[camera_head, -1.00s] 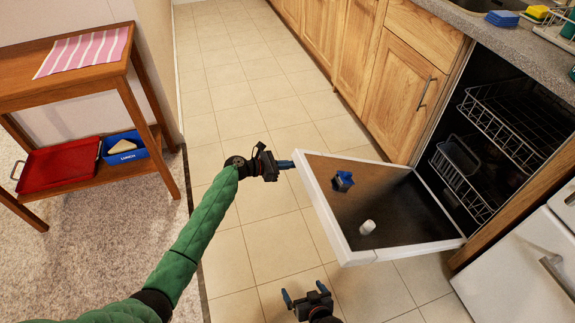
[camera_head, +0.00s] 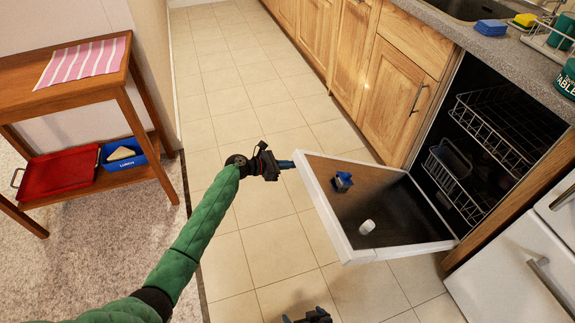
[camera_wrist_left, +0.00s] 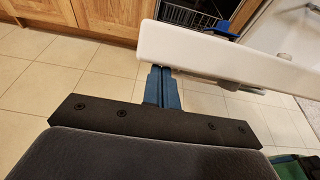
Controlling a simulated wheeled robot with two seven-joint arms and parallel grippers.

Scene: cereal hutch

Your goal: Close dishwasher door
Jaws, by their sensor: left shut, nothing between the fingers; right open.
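The dishwasher door (camera_head: 400,224) is folded down, open and slightly tilted, with a white outer edge and a dark inner face. A blue object (camera_head: 342,181) and a small white item (camera_head: 367,227) are on its inner face. My left gripper (camera_head: 287,164) is shut and empty, its blue fingertips at the door's far left corner. In the left wrist view the fingertips (camera_wrist_left: 161,88) are just at the door's white edge (camera_wrist_left: 225,64); I cannot tell if they touch. My right gripper (camera_head: 303,316) is at the bottom edge, below the door, partly cut off.
The dishwasher opening (camera_head: 470,150) holds two wire racks. Wooden cabinets (camera_head: 400,95) line the wall beside it. A white appliance (camera_head: 515,270) stands at the right. A wooden stand (camera_head: 85,90) with a red tray (camera_head: 60,170) is at the left. The tiled floor between is clear.

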